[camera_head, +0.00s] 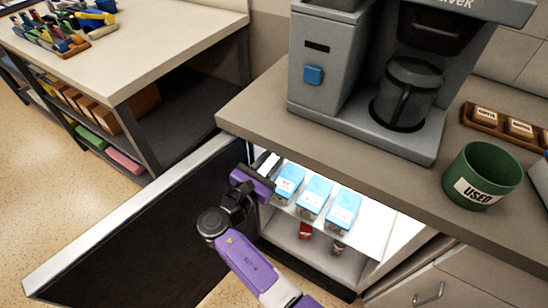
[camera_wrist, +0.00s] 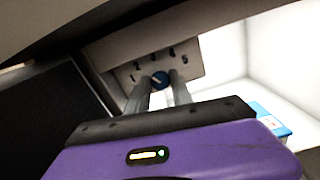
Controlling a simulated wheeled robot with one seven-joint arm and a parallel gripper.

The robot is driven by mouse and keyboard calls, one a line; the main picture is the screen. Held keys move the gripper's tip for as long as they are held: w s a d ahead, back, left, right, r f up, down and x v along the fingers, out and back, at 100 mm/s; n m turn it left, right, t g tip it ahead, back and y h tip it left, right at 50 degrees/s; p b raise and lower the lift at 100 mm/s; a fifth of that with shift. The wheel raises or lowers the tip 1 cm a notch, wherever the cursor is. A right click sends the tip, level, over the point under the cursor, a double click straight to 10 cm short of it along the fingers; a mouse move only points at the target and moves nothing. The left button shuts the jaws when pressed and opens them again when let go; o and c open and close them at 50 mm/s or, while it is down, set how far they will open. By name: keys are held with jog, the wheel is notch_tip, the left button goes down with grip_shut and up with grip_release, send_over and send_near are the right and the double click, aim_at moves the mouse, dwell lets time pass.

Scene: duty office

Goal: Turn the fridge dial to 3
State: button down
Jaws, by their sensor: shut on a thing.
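The dial's pointer is too small to read. My gripper (camera_wrist: 161,84) has one finger on each side of the dial and is shut on it. In the head view my gripper (camera_head: 266,164) reaches into the upper left of the open fridge (camera_head: 375,225), under the counter. The dial is hidden in that view.
The fridge door (camera_head: 130,235) stands open at the left of my arm. Blue-topped cartons (camera_head: 314,192) stand on the shelf close to my gripper. The counter (camera_head: 265,105) overhangs it and carries a coffee machine (camera_head: 335,75) and a green cup (camera_head: 482,170).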

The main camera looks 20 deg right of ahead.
jog(key=m+b, duration=0.2)
jog(key=m, duration=0.4)
jog(key=shift+s+f+b, duration=0.1)
jog(key=shift+b, duration=0.3)
jog(key=shift+m, duration=0.3)
jog(key=c, duration=1.2)
grip_release()
jog(key=shift+o, duration=0.2)
jog(key=v, duration=0.7)
jog(key=shift+s+a, duration=0.25)
